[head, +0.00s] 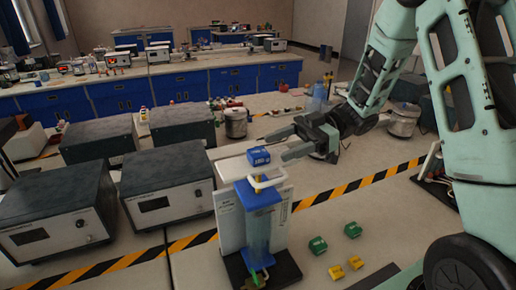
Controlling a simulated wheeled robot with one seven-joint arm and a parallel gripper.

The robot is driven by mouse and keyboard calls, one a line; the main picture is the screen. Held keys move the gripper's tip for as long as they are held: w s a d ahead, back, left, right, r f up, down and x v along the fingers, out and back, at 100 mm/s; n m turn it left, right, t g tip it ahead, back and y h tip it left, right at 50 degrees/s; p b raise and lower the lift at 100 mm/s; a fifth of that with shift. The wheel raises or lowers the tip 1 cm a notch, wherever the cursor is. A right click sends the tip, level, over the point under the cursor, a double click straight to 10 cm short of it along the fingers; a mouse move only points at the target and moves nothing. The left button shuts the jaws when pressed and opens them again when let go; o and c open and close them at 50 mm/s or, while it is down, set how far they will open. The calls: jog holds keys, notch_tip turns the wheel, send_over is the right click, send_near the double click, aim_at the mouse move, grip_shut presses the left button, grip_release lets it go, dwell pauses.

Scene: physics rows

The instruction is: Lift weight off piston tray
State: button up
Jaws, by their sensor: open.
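The piston apparatus stands upright on a dark base in the head view, with a clear cylinder (257,235) under a blue cap (258,194). A small white tray (268,183) shows above the cap. A blue weight (258,156) with white markings sits at the top, apparently on the tray; the exact contact is hard to see. My gripper (276,147) is open and empty, pointing left. Its fingertips are just right of the blue weight; I cannot tell whether the near finger touches it.
Two green weights (318,245) and two yellow weights (337,272) lie on the table right of the apparatus. A white panel (230,222) stands behind it. Dark instrument boxes (60,210) fill the left. Black-and-yellow tape (365,182) crosses the table. A metal pot (236,123) stands behind.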

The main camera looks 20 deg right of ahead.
aim_at(261, 151)
jog(key=a+p, duration=0.2)
jog(key=a, duration=0.1)
jog(key=a+p, duration=0.1)
jog(key=a, duration=0.1)
jog(key=shift+a+f, duration=0.25)
jog(key=shift+f, duration=0.05)
jog(key=shift+a+f, duration=0.2)
jog(key=shift+a, duration=0.2)
jog(key=c, duration=1.3)
